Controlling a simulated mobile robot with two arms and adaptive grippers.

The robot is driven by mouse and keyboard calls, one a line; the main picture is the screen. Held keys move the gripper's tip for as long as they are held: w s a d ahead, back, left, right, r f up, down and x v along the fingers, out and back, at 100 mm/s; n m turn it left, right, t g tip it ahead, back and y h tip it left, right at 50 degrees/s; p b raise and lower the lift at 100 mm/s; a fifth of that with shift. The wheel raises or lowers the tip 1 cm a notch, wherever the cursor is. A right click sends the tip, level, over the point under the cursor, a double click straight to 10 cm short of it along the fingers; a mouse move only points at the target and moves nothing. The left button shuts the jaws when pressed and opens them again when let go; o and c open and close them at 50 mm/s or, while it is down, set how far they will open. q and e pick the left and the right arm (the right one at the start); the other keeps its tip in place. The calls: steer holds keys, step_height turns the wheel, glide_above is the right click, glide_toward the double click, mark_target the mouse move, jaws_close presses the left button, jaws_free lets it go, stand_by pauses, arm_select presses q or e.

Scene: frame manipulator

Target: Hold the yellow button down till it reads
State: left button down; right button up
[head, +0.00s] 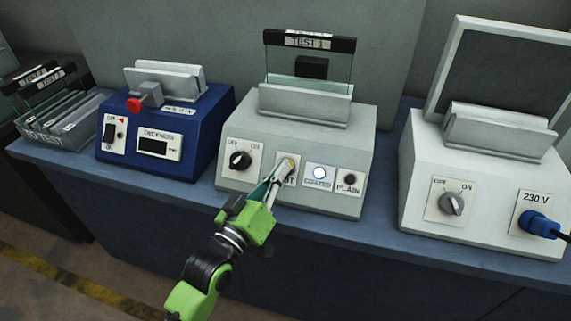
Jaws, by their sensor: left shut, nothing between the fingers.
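The yellow button (291,163) sits on a white plate on the front of the grey-white tester (310,115). My left gripper (284,169) is shut, with its fingertips at the button's plate and partly covering it. I cannot tell whether the button is pressed in. To its right a round light (319,173) glows white-blue above a small label too small to read. A glass pane labelled TEST 1 (309,62) stands upright in the tester's slot, with a dark rectangle on it. My right gripper is not in view.
A black OFF/ON knob (240,160) and a PLAIN button (350,180) flank the spot. A blue thickness gauge (160,125) stands left, beside a TO TEST rack (58,128) of panes. A white 230 V unit (490,170) stands right. The bench's front strip (150,186) is clear.

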arm_select(q)
steer(key=shift+s+a+r+p, duration=0.15)
steer(key=shift+s+r+p, duration=0.2)
steer(key=shift+s+r, duration=0.1)
steer(key=s+r+p, duration=0.1)
steer(key=s+p, duration=0.1)
steer(key=s+a+r+p, duration=0.1)
steer(key=r+p, duration=0.1)
steer(key=shift+s+a, duration=0.1)
steer(key=shift+s, duration=0.3)
steer(key=shift+f, duration=0.15)
